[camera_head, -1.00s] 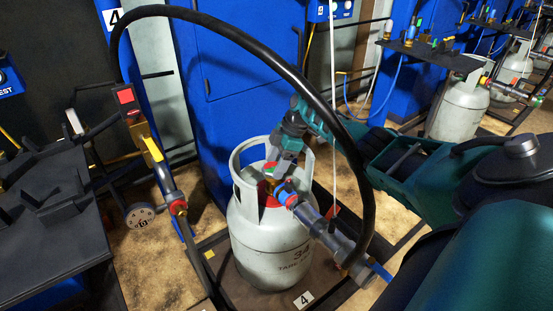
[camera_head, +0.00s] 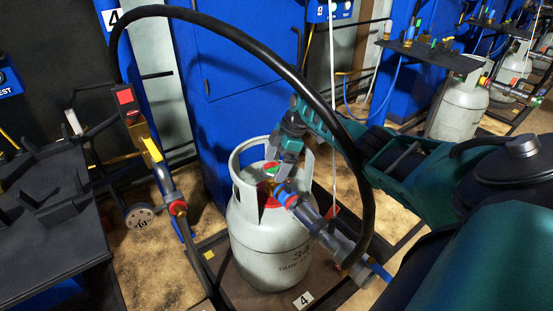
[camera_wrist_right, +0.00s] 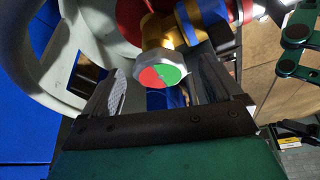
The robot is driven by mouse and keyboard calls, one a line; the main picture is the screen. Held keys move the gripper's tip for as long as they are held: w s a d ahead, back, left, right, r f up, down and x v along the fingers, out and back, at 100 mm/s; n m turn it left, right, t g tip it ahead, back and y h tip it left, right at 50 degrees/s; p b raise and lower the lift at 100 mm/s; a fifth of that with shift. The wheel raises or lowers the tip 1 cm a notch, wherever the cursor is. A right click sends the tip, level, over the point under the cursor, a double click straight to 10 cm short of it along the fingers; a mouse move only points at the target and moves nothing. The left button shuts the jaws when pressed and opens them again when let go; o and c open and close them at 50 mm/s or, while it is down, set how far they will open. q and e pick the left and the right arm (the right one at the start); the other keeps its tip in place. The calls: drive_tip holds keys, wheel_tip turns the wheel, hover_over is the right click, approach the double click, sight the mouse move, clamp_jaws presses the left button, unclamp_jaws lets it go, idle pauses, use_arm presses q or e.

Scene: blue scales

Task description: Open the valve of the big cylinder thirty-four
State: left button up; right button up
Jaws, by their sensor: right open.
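The big grey cylinder thirty-four (camera_head: 268,240) stands upright on a dark platform, with "34" on its front and a collar around its top. Its valve has a red and green knob (camera_wrist_right: 160,76), also visible in the head view (camera_head: 270,167). A blue and grey hose connector joins the valve's red fitting. My right gripper (camera_head: 278,172) reaches over the collar from the right and is open. In the right wrist view its two fingers stand on either side of the knob, with gaps visible. Whether the fingertips reach past the knob is unclear. My left gripper is out of view.
A thick black hose (camera_head: 300,84) arches over the cylinder and past my right arm. A black rack (camera_head: 45,225) and a red-tipped pipe with a gauge (camera_head: 140,215) stand at left. A blue cabinet (camera_head: 235,75) is behind. More cylinders (camera_head: 460,108) stand at far right.

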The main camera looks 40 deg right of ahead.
drive_tip(key=shift+r, duration=0.1)
drive_tip(key=shift+d+r, duration=0.15)
drive_tip(key=shift+r, duration=0.2)
use_arm(q)
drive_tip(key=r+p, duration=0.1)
drive_tip(key=p, duration=0.1)
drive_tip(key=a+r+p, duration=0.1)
drive_tip(key=p, duration=0.1)
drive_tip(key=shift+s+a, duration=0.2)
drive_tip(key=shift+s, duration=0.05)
use_arm(e)
drive_tip(key=v, duration=1.2)
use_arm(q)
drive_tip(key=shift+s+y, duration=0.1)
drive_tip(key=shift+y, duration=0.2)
use_arm(e)
drive_tip(key=shift+s+f, duration=0.1)
drive_tip(key=shift+s, duration=0.05)
